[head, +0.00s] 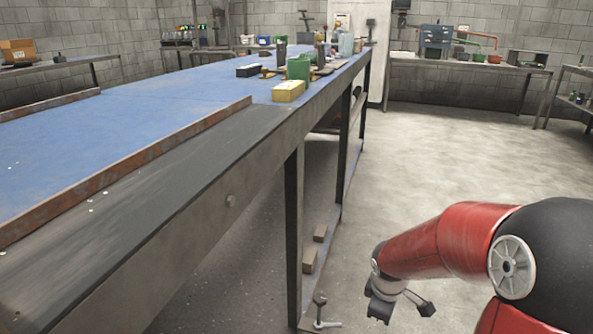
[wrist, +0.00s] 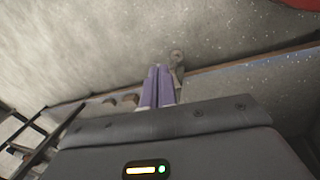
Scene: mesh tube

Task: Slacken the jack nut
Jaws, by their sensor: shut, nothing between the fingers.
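A small grey metal piece (head: 320,311) with a rounded top and a short bar at its base stands near the floor by the bench leg (head: 294,235); I cannot tell for sure whether it carries the jack nut. My gripper (head: 379,311) hangs low to its right, a short gap away in the head view. In the wrist view the gripper's purple fingers (wrist: 156,68) are together, with nothing between them. The metal piece (wrist: 178,60) shows just right of the fingertips there, partly hidden behind them; I cannot tell whether they touch.
The long blue-topped bench (head: 150,110) with a rusty rail (head: 130,175) fills the left. Small brown blocks (head: 310,260) lie on its lower rail. A yellow box (head: 289,91) and a green container (head: 298,68) stand on top. The floor (head: 450,150) to the right is open.

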